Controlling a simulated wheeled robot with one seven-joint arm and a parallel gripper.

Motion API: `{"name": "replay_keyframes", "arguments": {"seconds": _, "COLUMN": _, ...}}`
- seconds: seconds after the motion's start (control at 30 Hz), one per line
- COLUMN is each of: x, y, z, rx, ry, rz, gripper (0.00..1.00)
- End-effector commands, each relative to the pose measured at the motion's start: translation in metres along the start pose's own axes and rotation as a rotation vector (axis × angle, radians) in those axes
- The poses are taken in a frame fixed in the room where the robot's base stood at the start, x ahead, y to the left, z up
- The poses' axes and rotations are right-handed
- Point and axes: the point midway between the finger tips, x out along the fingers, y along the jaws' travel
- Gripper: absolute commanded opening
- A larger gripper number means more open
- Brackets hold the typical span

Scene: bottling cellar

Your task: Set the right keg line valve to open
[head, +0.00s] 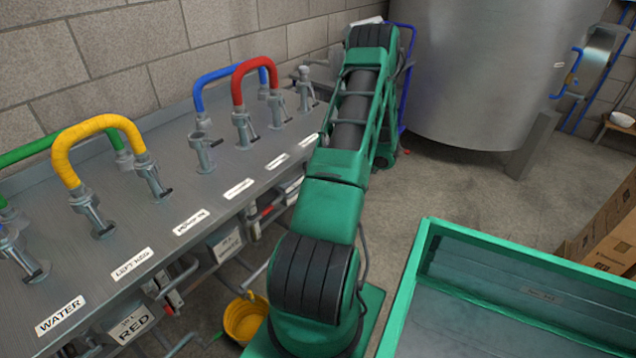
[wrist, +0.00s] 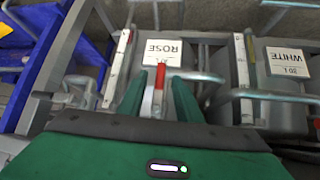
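A metal bench (head: 130,215) carries upright valve fittings joined by coloured hoses. The front labels "WATER" (head: 60,315) and "LEFT KEG" (head: 131,264) are legible; the labels further right are too small to read, so I cannot tell which is the right keg. In the wrist view my gripper (wrist: 158,80) has two green fingers apart, with a red-and-white bar (wrist: 159,85) showing between them. I cannot tell whether they touch it. A card reading "ROSE" (wrist: 163,52) is just beyond. My gripper is hidden in the head view behind my arm.
A "WHITE" card (wrist: 287,62) hangs to the right in the wrist view, and a blue crate (wrist: 85,50) is at left. A yellow bucket (head: 245,318) stands below the bench. A green bin (head: 500,290) and steel tank (head: 490,75) stand right of my arm.

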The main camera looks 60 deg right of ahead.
Motion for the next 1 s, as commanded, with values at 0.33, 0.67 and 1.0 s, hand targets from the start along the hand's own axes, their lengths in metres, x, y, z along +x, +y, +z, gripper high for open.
{"name": "replay_keyframes", "arguments": {"seconds": 0.33, "x": -0.049, "y": 0.001, "z": 0.001, "rx": 0.001, "ry": -0.001, "rz": 0.002, "gripper": 0.31}}
{"name": "replay_keyframes", "arguments": {"seconds": 0.67, "x": -0.053, "y": 0.001, "z": 0.0, "rx": -0.001, "ry": -0.001, "rz": 0.001, "gripper": 0.31}}
{"name": "replay_keyframes", "arguments": {"seconds": 1.0, "x": -0.053, "y": 0.001, "z": 0.0, "rx": -0.001, "ry": -0.001, "rz": 0.001, "gripper": 0.31}}
